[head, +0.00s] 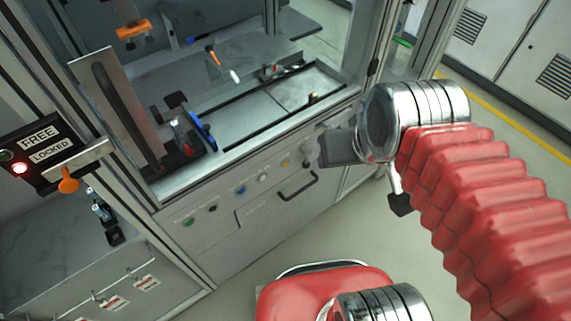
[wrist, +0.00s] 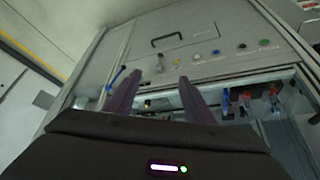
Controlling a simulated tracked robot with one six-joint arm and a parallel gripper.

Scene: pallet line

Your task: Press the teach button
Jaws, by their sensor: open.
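A row of small controls runs along the grey front panel (head: 225,225) of the cell. In the head view I see a green button (head: 188,222), a black button (head: 213,208), a blue button (head: 241,190), a white button (head: 263,178) and a yellow button (head: 284,164). No readable label shows which one is the teach button. In the wrist view the row includes the green button (wrist: 264,42), the blue button (wrist: 216,52) and the yellow button (wrist: 176,62). My gripper (wrist: 160,76) is open and empty, its fingers pointing toward the panel.
A black handle (head: 298,185) sits below the buttons. Above the panel is the open bay with an upright plate (head: 115,110) and a blue-handled item (head: 203,132). A FREE/LOCKED box (head: 38,150) with a lit red lamp is at the left. Floor in front is clear.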

